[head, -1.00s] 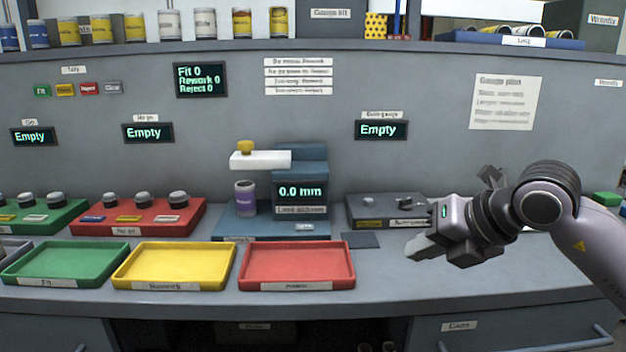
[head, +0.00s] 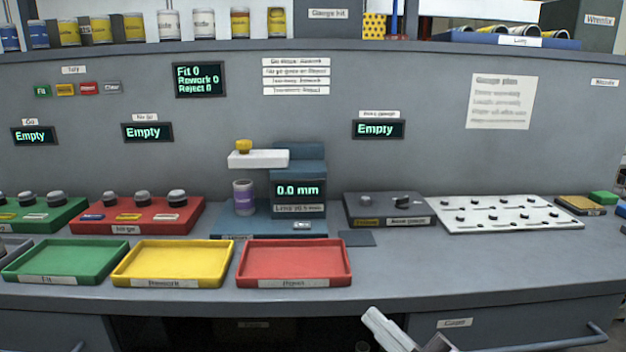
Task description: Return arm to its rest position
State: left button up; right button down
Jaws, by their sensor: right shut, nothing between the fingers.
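My right gripper (head: 376,322) shows at the bottom edge of the head view, right of centre, in front of the bench's front face. Only its pale fingers and a little of its dark body are in the picture. The fingers are together with nothing between them. The rest of my right arm is out of the picture. My left gripper is not in view.
The bench (head: 420,270) is clear at front right. Green (head: 62,281), yellow (head: 172,283) and red (head: 292,283) trays line its front left. Behind stand a gauge with a "0.0 mm" display (head: 298,190), a dark block (head: 385,221) and a white pegged plate (head: 500,229).

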jog(key=s+d+f+m+t+h, duration=0.1)
jog(key=d+f+m+h, duration=0.2)
jog(key=f+m+h, duration=0.3)
jog(key=s+d+f+m+h, duration=0.1)
jog(key=d+f+m+h, duration=0.35)
jog(key=f, duration=0.25)
jog(key=s+d+f+m+g+h, duration=0.25)
jog(key=s+f+m+g, duration=0.35)
jog(key=s+f, duration=0.75)
notch_tip(320, 180, up, 7)
jog(key=p, duration=1.2)
jog(key=shift+s+d+h, duration=0.15)
jog(key=shift+d+h, duration=0.15)
jog(key=shift+d, duration=0.15)
jog(key=shift+r, duration=0.1)
